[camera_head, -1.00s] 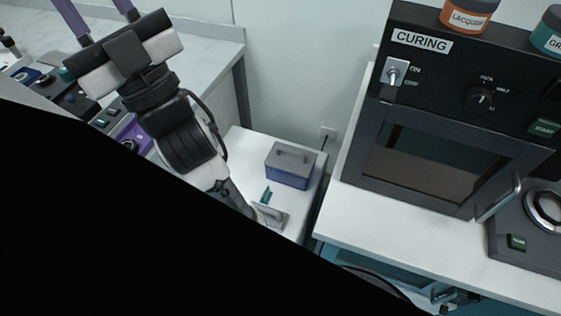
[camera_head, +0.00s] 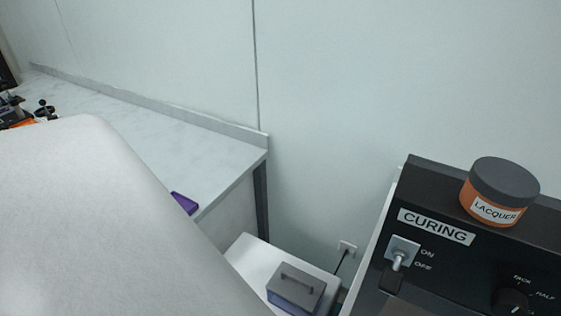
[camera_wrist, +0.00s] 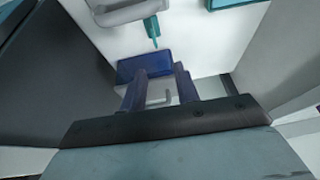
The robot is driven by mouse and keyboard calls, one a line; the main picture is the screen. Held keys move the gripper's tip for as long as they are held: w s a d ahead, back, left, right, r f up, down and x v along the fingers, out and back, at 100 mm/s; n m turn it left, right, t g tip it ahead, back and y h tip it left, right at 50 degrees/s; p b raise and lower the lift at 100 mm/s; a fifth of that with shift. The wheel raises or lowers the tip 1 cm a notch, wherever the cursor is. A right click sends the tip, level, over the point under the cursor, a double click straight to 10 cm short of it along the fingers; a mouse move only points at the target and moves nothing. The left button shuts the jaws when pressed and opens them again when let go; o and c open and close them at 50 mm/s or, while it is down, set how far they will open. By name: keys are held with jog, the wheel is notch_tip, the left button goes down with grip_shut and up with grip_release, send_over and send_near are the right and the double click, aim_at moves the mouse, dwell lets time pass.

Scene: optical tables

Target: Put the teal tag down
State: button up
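My gripper (camera_wrist: 160,88) shows in the wrist view with its two purple fingers apart and no object between the tips. It points toward the low white side table. A small narrow teal piece (camera_wrist: 153,31) is on the white surface beyond the fingers, beside a grey part. Another flat teal piece (camera_wrist: 236,3) is cut off at the top edge. I cannot tell which of these, if either, is the teal tag. In the head view my pale arm fills the lower left, and neither the gripper nor a teal tag shows.
A blue box with a grey handled lid (camera_head: 297,288) stands on the white side table (camera_head: 252,258); it also shows just beyond my fingers (camera_wrist: 146,64). The curing unit (camera_head: 436,226), with an orange lacquer jar (camera_head: 492,200) on top, is at right. A pale bench (camera_head: 150,135) runs along the wall.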

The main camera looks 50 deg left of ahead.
jog(key=shift+h, duration=0.3)
jog(key=b+x, duration=0.1)
jog(key=x, duration=0.1)
jog(key=b+x, duration=0.2)
jog(key=x, duration=0.1)
jog(key=b+x, duration=0.1)
jog(key=x, duration=0.1)
jog(key=shift+s+d+f, duration=0.15)
jog(key=shift+d+f, duration=0.15)
jog(key=shift+d, duration=0.05)
jog(key=shift+w+f, duration=0.25)
jog(key=shift+f, duration=0.3)
jog(key=shift+s+p+x, duration=0.15)
jog(key=shift+p+x, duration=0.05)
jog(key=shift+x, duration=1.15)
jog(key=shift+s+p+x, duration=0.1)
jog(key=shift+p+x, duration=0.1)
jog(key=shift+x, duration=1.15)
jog(key=shift+a+f, duration=0.1)
grip_shut()
